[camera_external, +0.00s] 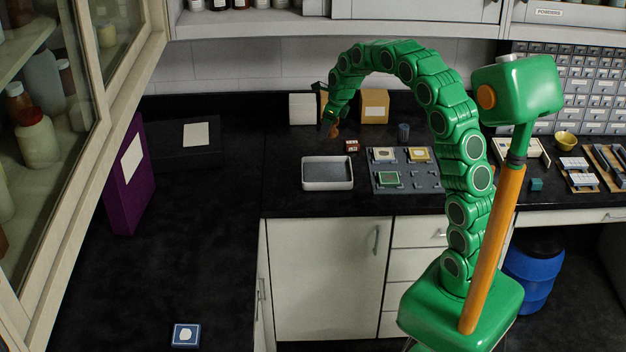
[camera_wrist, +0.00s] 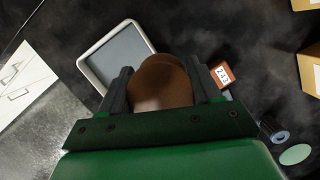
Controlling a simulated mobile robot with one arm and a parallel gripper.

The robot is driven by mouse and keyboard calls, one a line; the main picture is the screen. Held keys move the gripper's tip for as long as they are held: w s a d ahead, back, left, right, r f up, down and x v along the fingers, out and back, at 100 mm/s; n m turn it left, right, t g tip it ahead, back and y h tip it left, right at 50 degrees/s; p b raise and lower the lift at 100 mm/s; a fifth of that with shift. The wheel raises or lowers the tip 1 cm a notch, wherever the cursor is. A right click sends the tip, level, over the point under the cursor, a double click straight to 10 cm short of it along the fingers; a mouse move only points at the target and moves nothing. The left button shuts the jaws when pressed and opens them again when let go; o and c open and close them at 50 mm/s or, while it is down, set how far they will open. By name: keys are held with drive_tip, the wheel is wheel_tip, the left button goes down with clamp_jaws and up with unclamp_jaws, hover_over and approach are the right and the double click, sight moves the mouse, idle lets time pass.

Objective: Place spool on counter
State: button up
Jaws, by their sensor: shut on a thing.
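My gripper (camera_external: 332,121) hangs at the end of the green arm, above the black counter (camera_external: 228,185) and behind the shallow tray. In the wrist view my gripper (camera_wrist: 158,66) is shut on a brown, rounded thing (camera_wrist: 160,82), taken to be the spool. It also shows as a small brown patch (camera_external: 334,130) under the fingers in the external view. Its lower part is hidden by the gripper body. The held spool appears clear of the counter, though its exact height is hard to tell.
A white-rimmed tray (camera_external: 327,186) lies in front. A small orange-brown numbered block (camera_external: 352,146), a dark blue cylinder (camera_external: 403,132) and a grey board (camera_external: 406,187) with parts lie to the right. Boxes (camera_external: 374,106) stand behind. The counter left of the tray is largely clear.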

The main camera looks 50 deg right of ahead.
drive_tip(key=shift+s+a+r, duration=0.1)
drive_tip(key=shift+s+r, duration=0.15)
drive_tip(key=shift+s, duration=0.35)
drive_tip(key=w+a+n+g+y, duration=0.1)
drive_tip(key=w+a+n, duration=0.15)
drive_tip(key=a, duration=1.25)
drive_tip(key=w+a+n, duration=0.2)
drive_tip(key=a+n, duration=0.2)
drive_tip(key=a, duration=1.1)
drive_tip(key=s+a+n+g, duration=0.1)
drive_tip(key=s+a+n, duration=0.3)
drive_tip(key=a, duration=1.1)
drive_tip(key=s+a+n+g, duration=0.1)
drive_tip(key=s+a+n, duration=0.2)
drive_tip(key=s+a, duration=0.8)
drive_tip(key=shift+m+y, duration=0.25)
drive_tip(key=shift+y, duration=0.25)
drive_tip(key=shift+w+a+f, duration=1.5)
drive_tip(key=shift+w+a, duration=0.45)
drive_tip(key=shift+w, duration=0.55)
drive_tip(key=shift+w+a+f, duration=1.5)
drive_tip(key=shift+w+a, duration=0.4)
drive_tip(key=shift+w, duration=0.55)
drive_tip(key=shift+w+a+f, duration=1.5)
drive_tip(key=shift+w+a, duration=0.45)
drive_tip(key=shift+w, duration=0.55)
